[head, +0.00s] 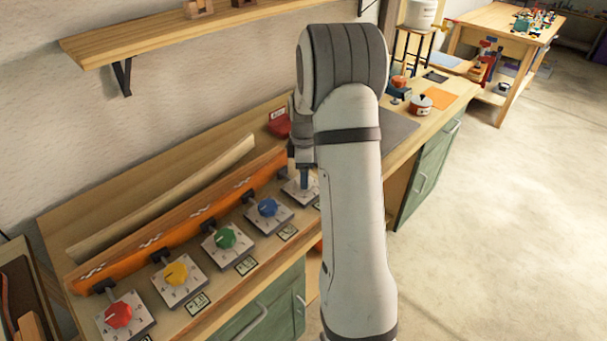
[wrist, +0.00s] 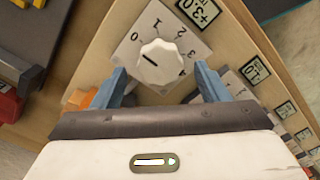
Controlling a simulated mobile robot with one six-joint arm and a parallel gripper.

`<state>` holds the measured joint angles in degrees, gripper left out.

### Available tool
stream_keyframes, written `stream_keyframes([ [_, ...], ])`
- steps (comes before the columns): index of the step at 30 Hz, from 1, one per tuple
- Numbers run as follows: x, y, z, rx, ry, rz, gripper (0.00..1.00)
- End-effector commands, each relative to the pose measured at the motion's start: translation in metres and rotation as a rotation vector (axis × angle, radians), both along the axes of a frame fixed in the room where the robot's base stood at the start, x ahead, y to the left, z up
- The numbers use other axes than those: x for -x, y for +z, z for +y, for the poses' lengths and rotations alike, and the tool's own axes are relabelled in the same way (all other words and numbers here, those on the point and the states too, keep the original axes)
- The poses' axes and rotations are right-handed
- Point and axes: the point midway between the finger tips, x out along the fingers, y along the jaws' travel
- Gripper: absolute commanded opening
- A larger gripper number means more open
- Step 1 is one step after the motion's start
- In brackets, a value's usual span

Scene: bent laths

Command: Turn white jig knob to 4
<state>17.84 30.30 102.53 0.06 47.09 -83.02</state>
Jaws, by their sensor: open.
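The white knob (wrist: 160,62) sits on a pale dial plate (wrist: 137,72) in the wrist view. Its dark pointer line lies on its left side, toward the 0. The 4 is at the knob's lower right. My gripper (wrist: 160,70) is open, with one blue finger on each side of the knob and gaps between. I cannot tell how far the fingertips are above the plate. In the head view my gripper (head: 304,174) points down over the white knob's plate (head: 292,192), and my arm hides part of this spot.
Blue (head: 267,207), green (head: 225,238), yellow (head: 176,273) and red (head: 118,315) knobs run along the bench toward the lower left. An orange jig bar (head: 180,227) and a bent lath (head: 165,200) lie behind them. A small +3.0 sign (wrist: 203,10) stands beside the plate.

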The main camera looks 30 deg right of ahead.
Motion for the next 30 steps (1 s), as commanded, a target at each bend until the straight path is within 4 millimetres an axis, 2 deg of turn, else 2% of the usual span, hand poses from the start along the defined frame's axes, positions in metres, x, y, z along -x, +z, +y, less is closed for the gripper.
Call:
stream_keyframes([
  [6, 0.0, -0.017, 0.0, 0.0, -0.002, -0.001, 0.68],
  [14, 0.0, -0.019, -0.001, 0.0, -0.002, -0.002, 0.68],
  [30, 0.0, -0.018, -0.001, 0.0, -0.003, -0.001, 0.24],
])
